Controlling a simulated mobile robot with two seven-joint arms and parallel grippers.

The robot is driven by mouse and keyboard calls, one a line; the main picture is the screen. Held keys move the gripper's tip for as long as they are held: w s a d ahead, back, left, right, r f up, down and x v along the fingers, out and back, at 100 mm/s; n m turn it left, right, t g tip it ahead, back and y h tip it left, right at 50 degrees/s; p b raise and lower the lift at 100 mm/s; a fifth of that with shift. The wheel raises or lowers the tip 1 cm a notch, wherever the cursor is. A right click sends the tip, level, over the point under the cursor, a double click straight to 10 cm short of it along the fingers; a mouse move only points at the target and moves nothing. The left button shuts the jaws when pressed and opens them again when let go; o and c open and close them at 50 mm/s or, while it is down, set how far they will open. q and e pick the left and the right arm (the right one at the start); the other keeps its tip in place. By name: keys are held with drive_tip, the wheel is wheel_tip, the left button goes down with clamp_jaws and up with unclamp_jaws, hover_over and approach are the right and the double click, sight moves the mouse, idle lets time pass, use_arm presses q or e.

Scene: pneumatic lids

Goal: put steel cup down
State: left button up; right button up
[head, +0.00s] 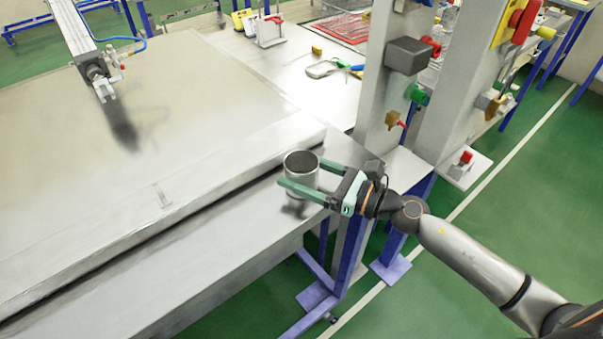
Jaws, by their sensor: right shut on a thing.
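The steel cup (300,174) is a grey open-topped cylinder, upright, over the narrow front strip of the metal bench (235,232), near its right end. My right gripper (300,178) comes in from the right with its two green fingers on either side of the cup, shut on it. A dark shadow shows on the bench just below the cup, so the cup looks a little above the surface, but the exact gap is hard to tell. My left gripper is not in view.
A large raised metal lid (190,120) lies left of the cup, its edge close by. A pneumatic cylinder (75,30) hangs over it. Posts with valves (408,55) stand behind to the right. The front strip to the left is clear.

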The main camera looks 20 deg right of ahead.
drive_tip(key=shift+f, duration=0.15)
drive_tip(key=o, duration=1.4)
drive_tip(key=shift+r, duration=0.3)
drive_tip(key=b+v, duration=0.4)
drive_tip(key=v, duration=0.8)
drive_tip(key=shift+b, duration=0.3)
